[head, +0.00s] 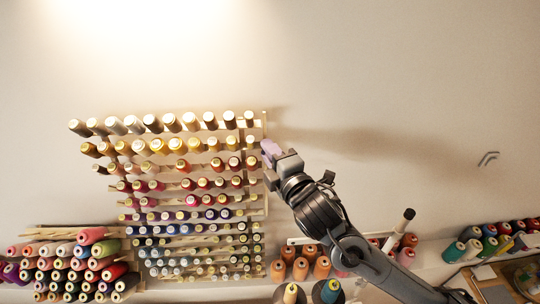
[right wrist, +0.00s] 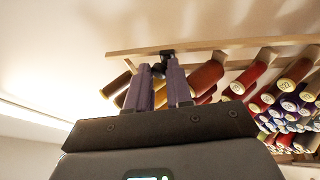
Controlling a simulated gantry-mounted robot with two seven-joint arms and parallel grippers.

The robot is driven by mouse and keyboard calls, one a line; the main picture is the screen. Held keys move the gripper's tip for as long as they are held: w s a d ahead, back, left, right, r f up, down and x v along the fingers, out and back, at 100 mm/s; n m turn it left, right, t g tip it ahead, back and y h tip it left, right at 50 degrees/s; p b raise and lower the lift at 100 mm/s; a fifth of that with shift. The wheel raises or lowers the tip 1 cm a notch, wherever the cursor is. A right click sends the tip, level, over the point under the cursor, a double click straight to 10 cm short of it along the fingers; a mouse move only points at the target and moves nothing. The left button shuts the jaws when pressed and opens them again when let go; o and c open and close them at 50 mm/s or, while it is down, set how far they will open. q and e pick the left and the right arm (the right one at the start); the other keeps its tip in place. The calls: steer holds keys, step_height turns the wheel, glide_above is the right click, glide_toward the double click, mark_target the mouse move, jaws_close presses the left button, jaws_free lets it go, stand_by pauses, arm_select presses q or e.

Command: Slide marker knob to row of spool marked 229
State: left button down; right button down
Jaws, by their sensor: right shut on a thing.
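The spool rack (head: 264,205) hangs on the wall left of centre in the head view, with rows of thread spools on pegs. My right gripper (head: 269,148) is at its right edge, near the second row from the top. In the right wrist view, its two purple fingers (right wrist: 157,80) are shut on a small dark marker knob (right wrist: 160,68). The knob sits at the pale wooden side rail (right wrist: 220,45) of the rack. In the head view the gripper hides the knob. Spool labels are too small to read, so I cannot pick out 229. My left gripper is out of view.
Several spools (right wrist: 207,77) stick out close beside the fingers. Stacked cones (head: 85,262) lie at the lower left, and orange cones (head: 300,268) stand below the rack's right side. More spools (head: 490,235) stand at the right. The wall (head: 400,100) right of the rack is mostly bare.

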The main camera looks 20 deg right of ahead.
steer(key=shift+f, duration=0.1)
steer(key=c, duration=1)
jaws_free()
steer(key=shift+c, duration=0.2)
steer(key=shift+s, duration=0.15)
steer(key=s+d+b, duration=0.1)
steer(key=s+b, duration=0.3)
steer(key=s, duration=0.6)
steer(key=shift+s, duration=0.25)
steer(key=shift+s, duration=0.1)
